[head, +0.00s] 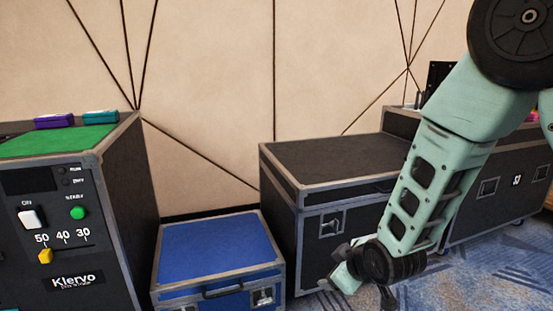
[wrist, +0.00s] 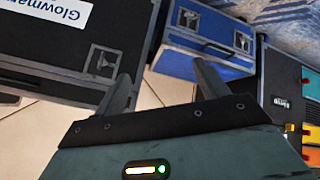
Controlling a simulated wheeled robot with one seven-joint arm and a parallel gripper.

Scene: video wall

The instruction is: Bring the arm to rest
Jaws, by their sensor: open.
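My arm, pale green with dark joints, reaches down from the upper right in the head view. In the wrist view my gripper (wrist: 162,85) shows two grey fingers spread apart with nothing between them. In the head view the end of the arm hangs in front of the black cases, and the fingers are too small and dark there to make out clearly.
A blue case (head: 215,250) stands low between the black Klervo unit (head: 120,215) and a black case (head: 335,160). Patterned blue carpet (head: 470,280) is open at the lower right.

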